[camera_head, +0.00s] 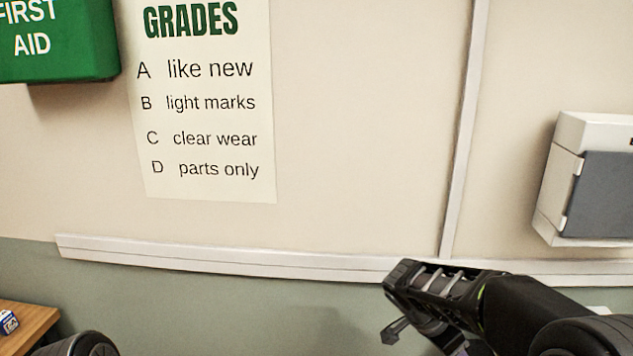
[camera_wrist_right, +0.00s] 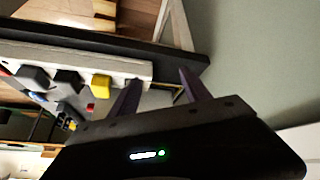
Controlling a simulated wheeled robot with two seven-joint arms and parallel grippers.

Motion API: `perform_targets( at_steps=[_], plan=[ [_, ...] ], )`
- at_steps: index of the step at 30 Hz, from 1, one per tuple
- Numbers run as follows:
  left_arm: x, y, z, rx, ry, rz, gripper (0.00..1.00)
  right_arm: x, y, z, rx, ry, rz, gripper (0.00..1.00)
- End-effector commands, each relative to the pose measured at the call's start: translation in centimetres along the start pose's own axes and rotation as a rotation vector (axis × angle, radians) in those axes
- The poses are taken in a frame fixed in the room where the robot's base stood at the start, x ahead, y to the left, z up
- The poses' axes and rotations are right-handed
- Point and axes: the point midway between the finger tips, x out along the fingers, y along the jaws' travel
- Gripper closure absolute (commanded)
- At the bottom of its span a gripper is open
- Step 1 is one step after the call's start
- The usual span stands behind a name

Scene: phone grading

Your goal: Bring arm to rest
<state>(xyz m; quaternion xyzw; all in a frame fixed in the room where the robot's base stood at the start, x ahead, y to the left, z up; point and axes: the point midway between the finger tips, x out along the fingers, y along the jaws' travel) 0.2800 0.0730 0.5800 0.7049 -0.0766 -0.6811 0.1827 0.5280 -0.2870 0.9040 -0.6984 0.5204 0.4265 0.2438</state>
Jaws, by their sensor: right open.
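My right gripper (camera_wrist_right: 160,77) shows in the right wrist view with its two dark fingers spread apart. Nothing is between the fingertips. In the head view my right arm reaches in from the lower right, in front of the wall, and its fingers are mostly hidden or unclear there. Only a dark rounded part of my left arm shows at the bottom left of the head view. My left gripper is out of view.
A wooden table (camera_head: 32,318) with a small blue-and-white box (camera_head: 8,322) stands at the lower left. A grades poster (camera_head: 205,120), a green first-aid box (camera_head: 60,55) and a grey-white cabinet (camera_head: 590,180) are on the wall. A white strip (camera_wrist_right: 60,58) with dark and yellow blocks lies near the right fingers.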

Motion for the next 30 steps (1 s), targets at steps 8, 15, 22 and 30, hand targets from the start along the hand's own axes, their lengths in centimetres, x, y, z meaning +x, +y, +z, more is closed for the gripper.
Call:
perform_targets(
  at_steps=[8, 15, 22, 30],
  plan=[
    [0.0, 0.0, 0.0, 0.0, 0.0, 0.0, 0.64, 4.0, -5.6, 20.2, -0.831, -0.282, -0.515, 0.44],
    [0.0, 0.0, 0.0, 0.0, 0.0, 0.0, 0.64, 10.5, 1.9, 35.9, -1.096, -0.365, -0.845, 0.44],
    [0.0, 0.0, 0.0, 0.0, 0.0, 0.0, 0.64, 13.1, 11.7, 41.9, -0.977, -0.584, -0.745, 0.44],
    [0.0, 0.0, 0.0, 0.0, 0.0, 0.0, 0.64, 14.1, 12.7, 42.1, -0.928, -0.625, -0.716, 0.44]
  ],
)
